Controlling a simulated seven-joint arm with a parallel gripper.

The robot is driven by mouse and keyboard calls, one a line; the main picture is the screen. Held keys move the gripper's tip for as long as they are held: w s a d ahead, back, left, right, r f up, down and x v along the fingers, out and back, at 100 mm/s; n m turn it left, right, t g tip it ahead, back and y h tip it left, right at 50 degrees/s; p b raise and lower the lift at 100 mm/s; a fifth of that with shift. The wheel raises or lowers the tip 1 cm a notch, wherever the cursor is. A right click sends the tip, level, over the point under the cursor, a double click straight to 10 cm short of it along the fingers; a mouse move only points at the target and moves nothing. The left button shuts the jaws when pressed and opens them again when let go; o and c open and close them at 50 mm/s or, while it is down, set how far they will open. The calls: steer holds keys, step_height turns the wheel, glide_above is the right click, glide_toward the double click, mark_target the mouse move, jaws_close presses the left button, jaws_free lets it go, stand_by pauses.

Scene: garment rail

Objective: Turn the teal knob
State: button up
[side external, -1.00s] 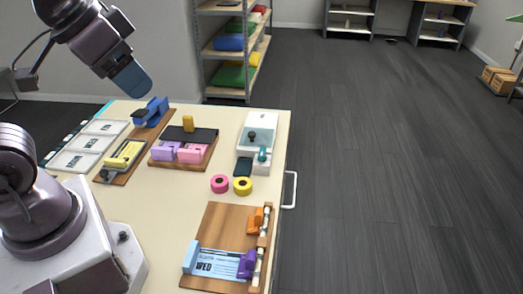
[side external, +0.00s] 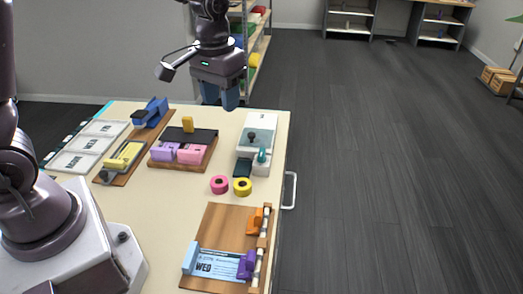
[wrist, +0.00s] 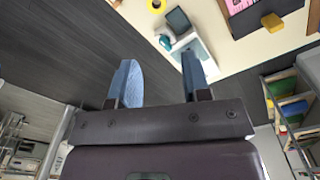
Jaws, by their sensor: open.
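The teal knob (side external: 262,154) stands on a small white device (side external: 261,167) near the table's right edge. It also shows in the wrist view (wrist: 165,41), above and between the fingertips in the picture. My gripper (side external: 220,100) hangs fingers-down above the table's far edge, up and to the left of the knob in the side view. In the wrist view its two blue fingers (wrist: 160,78) are spread apart with nothing between them. The gripper is clear of the knob.
A white box with a dark knob (side external: 251,136) stands just behind the teal knob, and a dark teal pad (side external: 243,168) lies in front. Pink (side external: 220,184) and yellow (side external: 242,186) rolls sit nearer. Wooden boards (side external: 231,226) with coloured parts fill other areas. Shelves (side external: 262,45) stand behind.

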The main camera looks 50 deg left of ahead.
mark_target(262, 153)
steer(key=shift+w+a+f+n, duration=1.15)
steer(key=shift+w+f+n, duration=1.75)
steer(key=shift+w+f, duration=2.15)
steer(key=f, duration=0.3)
steer(key=w+f, duration=0.1)
steer(key=f, duration=0.6)
steer(key=shift+w+f, duration=0.25)
steer(key=shift+c, duration=0.4)
jaws_close()
